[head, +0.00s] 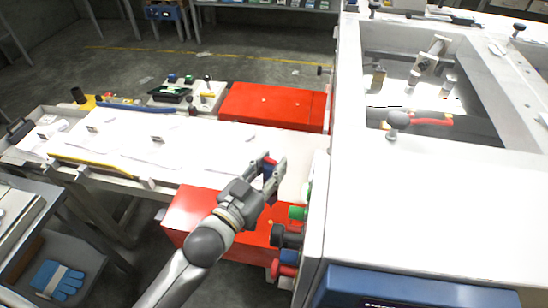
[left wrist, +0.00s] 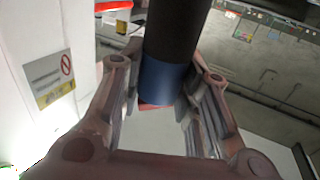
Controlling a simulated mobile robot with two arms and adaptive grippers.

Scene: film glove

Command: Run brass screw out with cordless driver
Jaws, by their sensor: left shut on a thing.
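My left gripper (head: 272,177) is beside the left wall of the white box. Its fingers are closed around a dark cylinder with a blue band and a reddish end; the cylinder (left wrist: 168,75) stands between the fingers in the left wrist view. In the head view, only small blue and red parts of it show, and I cannot tell whether it is the cordless driver. An orange-red and dark object (head: 432,122) lies inside the white box, partly hidden by its rim. I cannot make out a brass screw.
The white box (head: 420,195) fills the right side, with coloured knobs (head: 287,238) on its left wall. Red cases (head: 270,107) stand behind and below my gripper. A long white-topped bench (head: 120,140) extends left. A blue glove (head: 58,280) lies at lower left.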

